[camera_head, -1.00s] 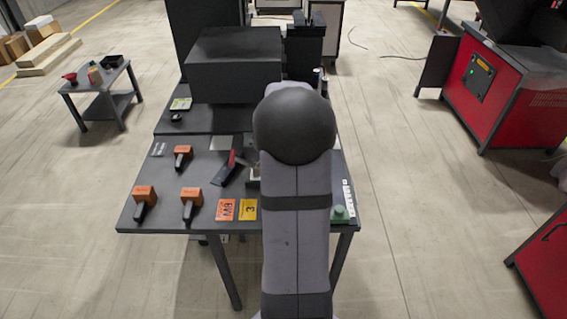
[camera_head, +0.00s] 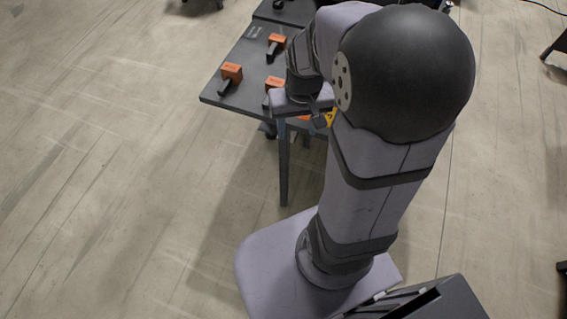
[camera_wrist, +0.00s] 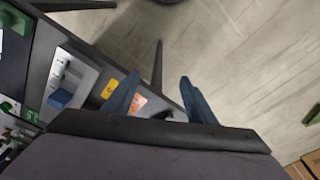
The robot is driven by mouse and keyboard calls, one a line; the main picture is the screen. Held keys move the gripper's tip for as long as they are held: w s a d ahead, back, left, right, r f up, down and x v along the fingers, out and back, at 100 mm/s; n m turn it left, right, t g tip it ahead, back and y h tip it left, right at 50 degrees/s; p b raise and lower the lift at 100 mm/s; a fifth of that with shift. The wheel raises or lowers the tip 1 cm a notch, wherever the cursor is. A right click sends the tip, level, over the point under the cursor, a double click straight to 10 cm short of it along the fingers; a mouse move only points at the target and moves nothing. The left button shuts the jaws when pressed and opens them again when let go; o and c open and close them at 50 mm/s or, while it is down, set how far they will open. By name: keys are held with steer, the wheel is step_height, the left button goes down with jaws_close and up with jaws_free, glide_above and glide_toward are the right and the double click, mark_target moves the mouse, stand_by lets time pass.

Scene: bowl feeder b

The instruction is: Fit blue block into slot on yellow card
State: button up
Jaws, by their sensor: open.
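The yellow card (camera_wrist: 109,89) lies near the table edge in the wrist view, just left of my gripper's left finger. In the head view a small part of the yellow card (camera_head: 331,117) shows beside my arm. A blue block-like piece (camera_wrist: 60,98) sits by a pale grey fixture at the left of the wrist view. My gripper (camera_wrist: 159,79) is open, its two blue-grey fingers wide apart with nothing between them. The slot on the card is too small to make out. My arm hides much of the table in the head view.
An orange card (camera_wrist: 139,102) lies beside the yellow card, partly behind a finger. Several orange-and-black blocks, one at the table's left corner (camera_head: 231,73), stand on the dark table (camera_head: 243,62). Bare floor lies beyond the table edge.

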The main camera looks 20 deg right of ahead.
steer(key=s+a+f+n+g, duration=0.1)
steer(key=s+a+n, duration=0.1)
steer(key=s+a, duration=0.5)
steer(key=shift+s+a+f+n, duration=0.25)
steer(key=shift+s+n, duration=0.15)
steer(key=shift+s, duration=0.1)
step_height(320, 180, down, 17)
steer(key=b, duration=1.7)
steer(key=shift+r, duration=0.15)
